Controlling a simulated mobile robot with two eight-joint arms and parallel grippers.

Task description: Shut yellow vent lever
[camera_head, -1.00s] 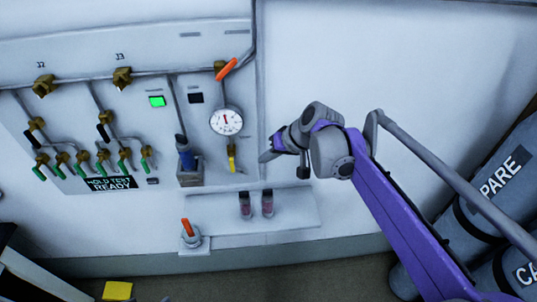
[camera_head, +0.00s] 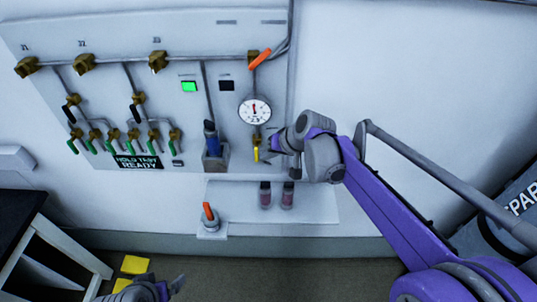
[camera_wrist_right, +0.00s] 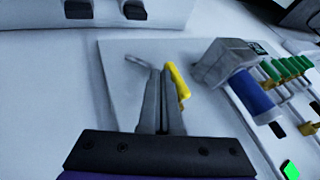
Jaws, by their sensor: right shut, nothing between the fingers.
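The yellow vent lever (camera_head: 256,154) hangs down below the round gauge on the wall panel in the head view. In the right wrist view the yellow lever (camera_wrist_right: 179,84) lies just right of my fingers, partly behind them. My right gripper (camera_head: 266,153) is shut and empty, with its fingertips close beside the lever on its right. The wrist view shows its two fingers (camera_wrist_right: 161,75) together; I cannot tell whether they touch the lever. My left gripper (camera_head: 176,284) shows partly at the bottom edge of the head view, away from the panel; its opening is unclear.
The gauge (camera_head: 254,110) and an orange lever (camera_head: 260,59) are above. A blue-handled part in a grey holder (camera_head: 212,142) is left of the lever. A shelf (camera_head: 322,205) below carries two vials (camera_head: 276,196). An orange-topped knob (camera_head: 209,214) stands lower left.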

